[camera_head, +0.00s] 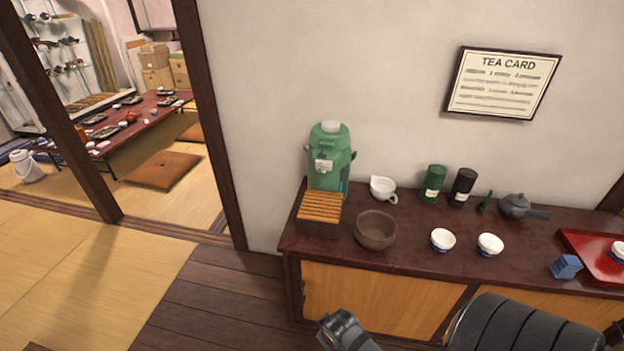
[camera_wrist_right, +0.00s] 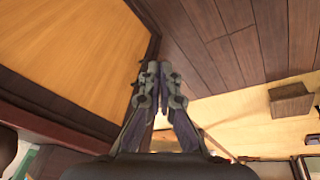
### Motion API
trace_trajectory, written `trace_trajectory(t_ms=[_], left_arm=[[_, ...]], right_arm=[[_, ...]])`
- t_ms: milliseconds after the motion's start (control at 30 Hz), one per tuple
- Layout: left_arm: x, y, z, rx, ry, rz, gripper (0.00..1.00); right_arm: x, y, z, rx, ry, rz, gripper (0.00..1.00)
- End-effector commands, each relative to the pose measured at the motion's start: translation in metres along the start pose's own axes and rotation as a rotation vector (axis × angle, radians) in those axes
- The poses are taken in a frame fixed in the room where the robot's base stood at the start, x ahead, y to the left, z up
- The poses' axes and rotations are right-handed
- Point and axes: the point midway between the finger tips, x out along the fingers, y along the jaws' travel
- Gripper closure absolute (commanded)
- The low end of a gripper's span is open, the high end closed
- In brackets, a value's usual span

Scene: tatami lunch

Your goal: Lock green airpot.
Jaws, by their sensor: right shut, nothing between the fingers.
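The green airpot (camera_head: 329,158) stands upright at the left end of the sideboard, against the wall, in the head view. It has a pale top button and a white label on its front. A slatted wooden drip box (camera_head: 320,212) sits in front of it and hides its lower part. My right gripper (camera_wrist_right: 152,68) shows in the right wrist view, its fingers together and empty, with the floor and the sideboard's front around it. The airpot cannot be made out in that view. In the head view parts of my arm show at the bottom, below the sideboard top. My left gripper is not in view.
On the sideboard (camera_head: 400,256) stand a brown bowl (camera_head: 375,231), a white pourer (camera_head: 383,188), green (camera_head: 433,184) and black (camera_head: 463,187) canisters, two white cups (camera_head: 443,240), a dark teapot (camera_head: 516,206), a blue block (camera_head: 566,266) and a red tray (camera_head: 590,243). Floor is clear at left.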

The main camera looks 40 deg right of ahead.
Motion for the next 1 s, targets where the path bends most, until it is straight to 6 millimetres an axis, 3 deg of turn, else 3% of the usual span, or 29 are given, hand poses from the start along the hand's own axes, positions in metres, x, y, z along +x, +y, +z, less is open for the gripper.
trace_trajectory(t_ms=[100, 267, 400, 500, 600, 733, 1000], left_arm=[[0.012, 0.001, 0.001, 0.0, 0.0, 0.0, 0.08], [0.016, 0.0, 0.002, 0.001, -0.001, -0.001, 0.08], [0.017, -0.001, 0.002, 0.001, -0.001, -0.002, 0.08], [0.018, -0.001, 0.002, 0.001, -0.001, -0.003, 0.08], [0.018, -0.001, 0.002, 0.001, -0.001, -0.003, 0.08], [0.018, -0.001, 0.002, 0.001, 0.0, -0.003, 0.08], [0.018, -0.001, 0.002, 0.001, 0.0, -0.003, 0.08]], right_arm=[[-0.045, 0.03, -0.057, -0.074, 0.125, 0.119, 1.0], [-0.087, 0.091, -0.142, -0.237, 0.32, 0.398, 1.0], [-0.122, 0.141, -0.222, -0.444, 0.472, 0.698, 1.0], [-0.147, 0.164, -0.273, -0.614, 0.543, 0.902, 1.0], [-0.166, 0.175, -0.309, -0.76, 0.578, 1.052, 1.0], [-0.177, 0.179, -0.331, -0.864, 0.593, 1.149, 1.0], [-0.179, 0.179, -0.334, -0.882, 0.595, 1.163, 1.0]])
